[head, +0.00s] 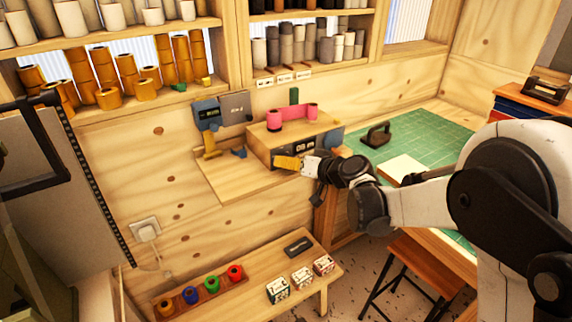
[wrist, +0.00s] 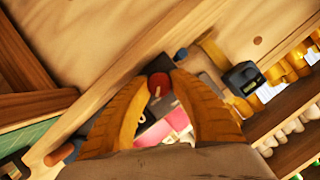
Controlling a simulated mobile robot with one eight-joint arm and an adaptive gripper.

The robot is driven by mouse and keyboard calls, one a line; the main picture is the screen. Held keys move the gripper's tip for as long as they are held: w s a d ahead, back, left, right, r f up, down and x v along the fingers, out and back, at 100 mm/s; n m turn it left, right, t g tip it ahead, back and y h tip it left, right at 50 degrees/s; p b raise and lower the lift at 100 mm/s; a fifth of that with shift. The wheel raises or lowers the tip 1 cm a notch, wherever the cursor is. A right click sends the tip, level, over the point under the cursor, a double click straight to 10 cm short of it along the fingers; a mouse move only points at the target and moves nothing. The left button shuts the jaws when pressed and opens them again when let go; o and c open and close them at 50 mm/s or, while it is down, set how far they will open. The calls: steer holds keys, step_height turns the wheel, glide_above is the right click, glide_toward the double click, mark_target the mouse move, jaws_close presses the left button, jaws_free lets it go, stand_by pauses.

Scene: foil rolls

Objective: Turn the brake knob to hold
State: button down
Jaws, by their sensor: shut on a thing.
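The wooden foil-roll machine (head: 258,141) sits on a wall shelf in the head view, with pink rolls (head: 275,120) on top. My gripper (head: 290,163) is at its front, its yellow-orange fingers pointing left. In the wrist view my gripper (wrist: 160,76) has both fingertips closed around a round red knob (wrist: 158,86), which I take to be the brake knob. The knob's marks and its setting cannot be read. In the head view the fingers hide the knob. Pink foil (wrist: 152,133) shows between the fingers in the wrist view.
A dark panel (head: 306,147) is on the machine's front, right of my fingers. A grey-blue device (head: 206,114) hangs on the wall to the left. A low bench (head: 247,262) stands below.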

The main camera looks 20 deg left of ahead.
steer(key=shift+m+g+y, duration=0.3)
steer(key=shift+m, duration=0.2)
stand_by(0.3)
steer(key=c, duration=1.1)
jaws_free()
steer(key=shift+s, duration=0.1)
steer(key=v, duration=0.8)
